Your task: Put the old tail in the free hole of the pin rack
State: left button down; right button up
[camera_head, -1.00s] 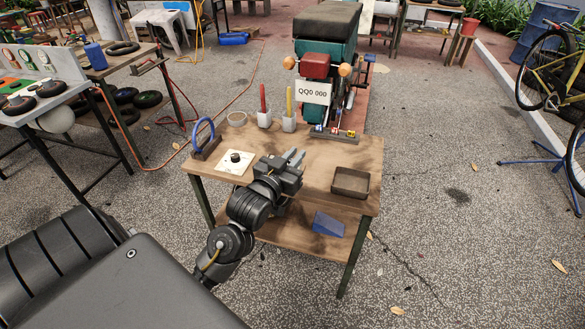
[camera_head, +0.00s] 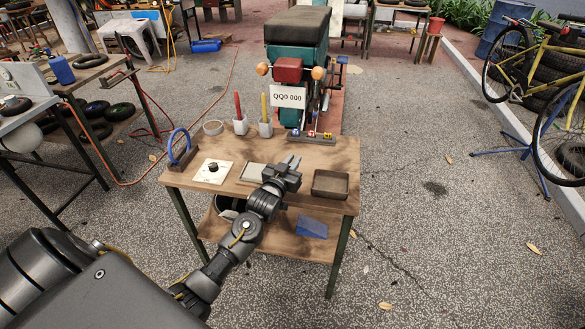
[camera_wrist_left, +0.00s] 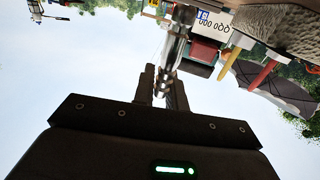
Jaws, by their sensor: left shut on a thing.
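My left gripper (camera_head: 291,163) is over the wooden cart top, left of the dark tray. It also shows in the left wrist view (camera_wrist_left: 168,85), where its fingers are shut on a slim silvery metal piece, seemingly the old tail (camera_wrist_left: 176,45). The piece sticks out beyond the fingertips; I cannot make it out in the head view. Which hole is free is too small to tell. My right gripper is not in view.
A motorbike (camera_head: 297,60) stands behind.

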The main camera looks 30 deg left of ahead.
pick_arm(q)
jog(key=shift+f, duration=1.3)
jog(key=c, duration=1.9)
grip_release()
jog(key=shift+f, duration=0.1)
jog(key=o, duration=0.5)
jog(key=shift+c, duration=0.2)
jog(key=shift+r, duration=0.3)
jog(key=s+d, duration=0.1)
jog(key=s, duration=1.1)
jog(key=shift+d+b, duration=0.15)
jog(key=shift+b, duration=0.2)
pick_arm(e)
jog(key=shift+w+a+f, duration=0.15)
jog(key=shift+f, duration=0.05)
pick_arm(q)
jog(key=shift+f, duration=0.1)
